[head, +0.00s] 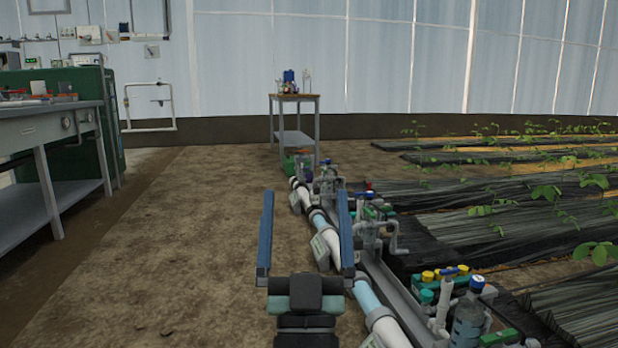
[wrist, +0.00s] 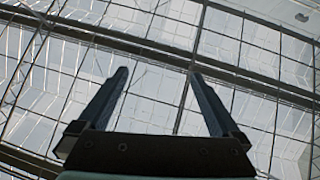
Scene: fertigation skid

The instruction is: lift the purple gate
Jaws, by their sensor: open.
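My gripper (head: 305,193) is open and empty in the lower middle of the head view, its two blue fingers wide apart. It also shows in the wrist view (wrist: 158,72), with only the greenhouse roof beyond the fingers. The skid's pipe run (head: 318,218) extends away from me, passing behind the fingers in the picture. A small purple patch (head: 308,175) shows near its far end. It is too small and crowded to tell whether it is the purple gate, and no other purple part is clear. My gripper is well short of that patch and not touching it.
A small table (head: 295,97) with bottles stands beyond the skid. A grey workbench (head: 50,128) and a green cabinet (head: 112,120) are at left. A blue-capped bottle (head: 468,318) is close at right, beside plant beds (head: 520,195). The dirt floor (head: 190,230) to the left is clear.

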